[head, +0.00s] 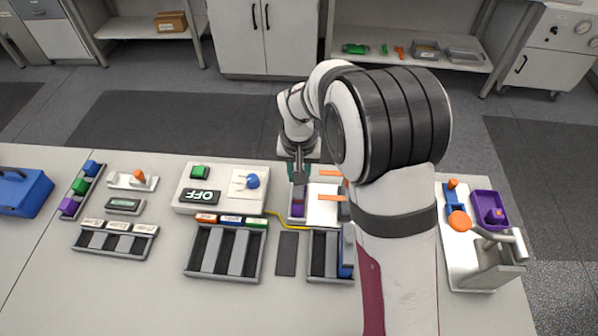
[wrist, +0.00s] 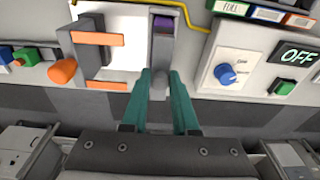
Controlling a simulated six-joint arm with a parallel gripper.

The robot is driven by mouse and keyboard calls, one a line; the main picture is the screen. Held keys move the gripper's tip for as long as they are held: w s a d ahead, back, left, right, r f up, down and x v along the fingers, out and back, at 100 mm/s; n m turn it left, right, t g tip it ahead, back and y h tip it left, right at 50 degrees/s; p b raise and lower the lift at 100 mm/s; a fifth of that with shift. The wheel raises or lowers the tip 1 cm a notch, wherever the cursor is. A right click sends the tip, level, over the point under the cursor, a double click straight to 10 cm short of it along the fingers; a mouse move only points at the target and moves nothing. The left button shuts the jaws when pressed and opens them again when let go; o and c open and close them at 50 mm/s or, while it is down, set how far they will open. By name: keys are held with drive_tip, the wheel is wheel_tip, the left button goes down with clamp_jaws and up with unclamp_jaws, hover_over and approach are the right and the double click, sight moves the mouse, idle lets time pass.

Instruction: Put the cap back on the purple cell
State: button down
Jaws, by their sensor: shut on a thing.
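The purple cell (head: 298,209) lies in a narrow grey holder beside a white plate. Its purple end also shows in the wrist view (wrist: 162,23), at the far end of the grey channel. My gripper (head: 300,174) has teal fingers and is at the back end of that holder. In the wrist view my gripper (wrist: 161,92) is shut on a small grey piece (wrist: 159,86) in line with the channel. Whether this piece is the cap, and whether it touches the holder, I cannot tell. My arm hides part of the fixture in the head view.
Orange clamps (wrist: 98,38) reach over the white plate beside the holder. A control box with an OFF display (head: 201,196) and blue knob (head: 253,181) stands left. A slotted tray (head: 225,252) is in front. A purple tray (head: 489,210) is at right.

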drive_tip(key=shift+f, duration=0.45)
idle(0.4)
drive_tip(key=shift+c, duration=0.6)
unclamp_jaws()
drive_tip(key=shift+r, duration=0.1)
drive_tip(key=shift+r, duration=3.45)
clamp_jaws()
